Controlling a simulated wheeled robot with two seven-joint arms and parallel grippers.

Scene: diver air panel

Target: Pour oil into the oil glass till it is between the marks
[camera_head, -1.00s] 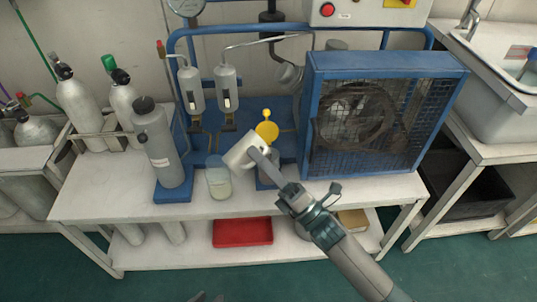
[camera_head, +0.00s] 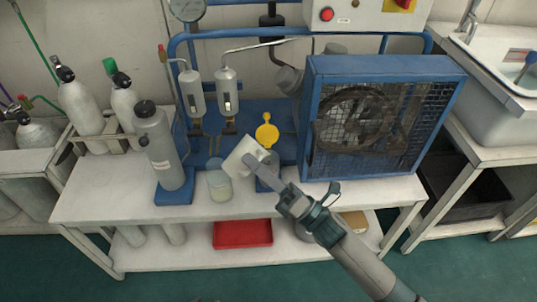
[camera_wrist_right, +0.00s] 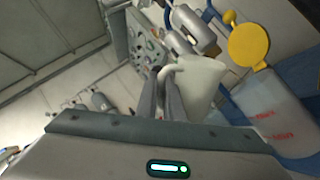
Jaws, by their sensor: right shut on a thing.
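My right gripper (camera_head: 270,172) is shut on a white jug (camera_head: 243,156), which it holds tilted above the front of the bench. In the right wrist view, the fingers (camera_wrist_right: 166,98) close at the jug's handle, and the jug (camera_wrist_right: 203,84) shows beside them. The oil glass (camera_wrist_right: 276,110) is a translucent cylinder with red marks, beside the jug in that view. Its round yellow cap (camera_wrist_right: 248,45) stands open. In the head view the jug and gripper largely hide the glass. No oil stream shows, and I cannot tell the oil level. My left gripper is out of view.
A clear beaker (camera_head: 220,185) with pale contents stands left of the jug. A grey cylinder (camera_head: 163,150) stands further left on a blue base. The blue caged fan (camera_head: 385,115) blocks the right side. A red tray (camera_head: 242,233) lies on the lower shelf.

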